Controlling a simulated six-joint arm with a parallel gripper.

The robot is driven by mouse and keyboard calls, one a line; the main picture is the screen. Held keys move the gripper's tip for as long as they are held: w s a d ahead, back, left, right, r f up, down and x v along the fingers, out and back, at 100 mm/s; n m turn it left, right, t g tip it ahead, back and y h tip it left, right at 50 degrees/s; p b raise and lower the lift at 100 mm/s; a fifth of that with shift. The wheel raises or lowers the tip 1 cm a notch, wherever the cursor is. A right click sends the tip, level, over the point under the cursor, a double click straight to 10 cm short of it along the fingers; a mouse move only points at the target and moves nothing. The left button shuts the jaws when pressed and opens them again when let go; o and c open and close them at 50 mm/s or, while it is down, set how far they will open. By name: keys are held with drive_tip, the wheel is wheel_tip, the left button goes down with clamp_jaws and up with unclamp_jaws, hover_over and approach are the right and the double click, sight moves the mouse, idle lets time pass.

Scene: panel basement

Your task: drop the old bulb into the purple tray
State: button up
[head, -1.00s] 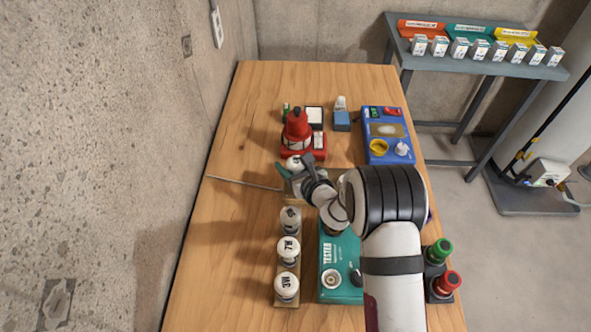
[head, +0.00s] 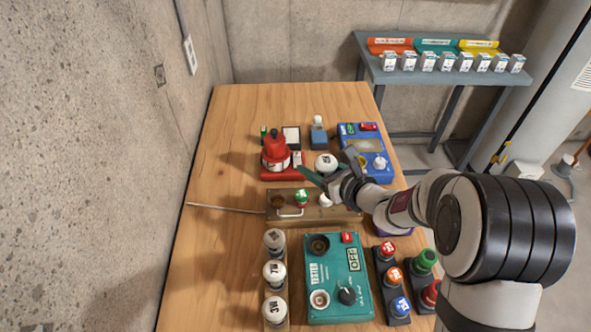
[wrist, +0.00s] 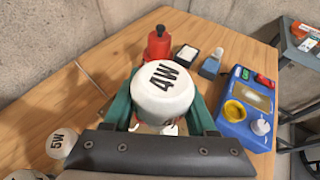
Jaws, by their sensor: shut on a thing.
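My gripper (head: 325,176) is shut on a white round bulb (head: 326,163) and holds it up over the table. In the wrist view the bulb (wrist: 162,95) carries the mark 4W and sits between the green fingers. I cannot tell from its look whether it is the old one. A small purple patch (head: 393,230), likely the purple tray, shows below my forearm in the head view. Most of it is hidden by my arm, and it lies to the right of and nearer than the gripper.
A wooden socket block (head: 345,214) with a green-topped bulb lies below the gripper. A teal tester (head: 335,285) stands in front, with a row of white bulbs (head: 274,273) at its left. A red device (head: 277,155) and a blue device (head: 372,165) stand farther back.

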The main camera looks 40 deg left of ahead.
drive_tip(key=shift+d+r, duration=0.15)
drive_tip(key=shift+d, duration=0.05)
drive_tip(key=shift+w, duration=0.1)
drive_tip(key=w+d+f, duration=0.3)
drive_tip(key=w+d, duration=0.3)
drive_tip(key=d, duration=0.2)
drive_tip(key=w+d+f, duration=0.2)
drive_tip(key=w+d, duration=0.5)
wheel_tip(320, 180, down, 6)
drive_tip(key=shift+s+d+f, duration=0.1)
drive_tip(key=shift+s, duration=0.05)
drive_tip(key=o, duration=1.5)
drive_tip(key=shift+c, duration=0.2)
